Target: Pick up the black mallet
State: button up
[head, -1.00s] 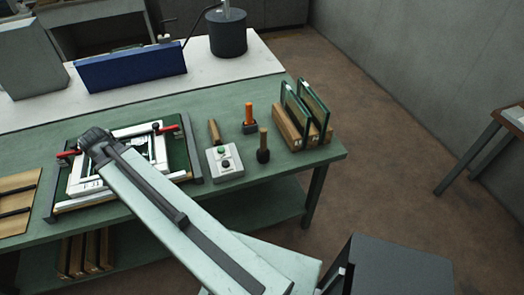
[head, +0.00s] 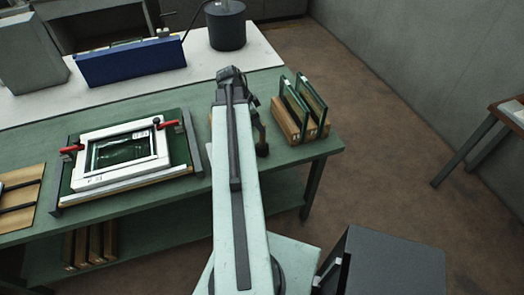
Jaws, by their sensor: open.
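The black mallet (head: 262,149) stands on the green bench, just right of my arm. Its dark head shows low beside the arm, and its handle is partly covered by dark parts of my wrist and gripper. My gripper (head: 256,116) hangs from the arm's far end, partly hidden behind the arm. It is open and appears just above or behind the mallet. I cannot tell whether it touches the handle.
A wooden rack (head: 291,122) with upright glass panes stands close right of the mallet. A white frame (head: 122,158) lies clamped in a fixture at left. A blue box (head: 130,63) stands at the back. My arm hides the bench middle.

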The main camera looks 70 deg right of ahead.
jog(key=b, duration=0.5)
send_over(262, 140)
jog(key=d, duration=0.1)
notch_tip(262, 140, down, 5)
jog(key=shift+w+d, duration=0.1)
jog(key=shift+d, duration=0.05)
jog(key=shift+r+p, duration=0.15)
jog(key=shift+p, duration=0.15)
grip_shut()
